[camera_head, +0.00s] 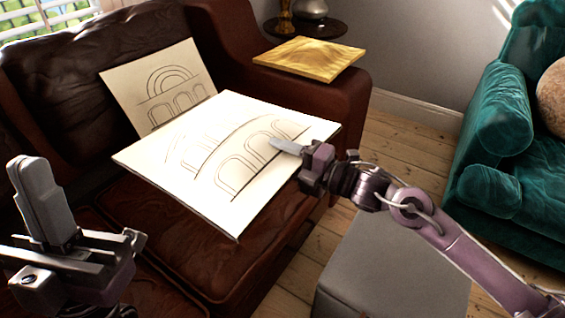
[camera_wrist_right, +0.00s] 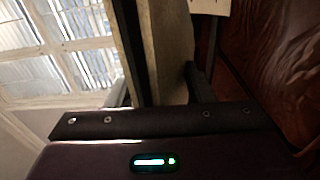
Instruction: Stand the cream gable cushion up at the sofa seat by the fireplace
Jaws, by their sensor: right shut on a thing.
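The cream cushion (camera_head: 215,150) is a flat, square, board-like piece with a dark line drawing of arches. My right gripper (camera_head: 290,147) is shut on its right edge and holds it tilted above the brown leather sofa seat (camera_head: 170,240). In the right wrist view the cushion (camera_wrist_right: 170,50) runs up between the fingers. A second cream piece with an arch drawing (camera_head: 150,85) leans against the sofa back, its lower part hidden by the held one. My left gripper (camera_head: 40,195) is empty at the lower left; its finger gap is not clear. No fireplace is in view.
A yellow, wavy-grained square piece (camera_head: 310,58) lies on the sofa arm. A round dark side table (camera_head: 318,28) with a silver vase stands behind it. A grey box-like block (camera_head: 390,270) is at the front. A teal sofa (camera_head: 520,170) stands at right, with bare floorboards between.

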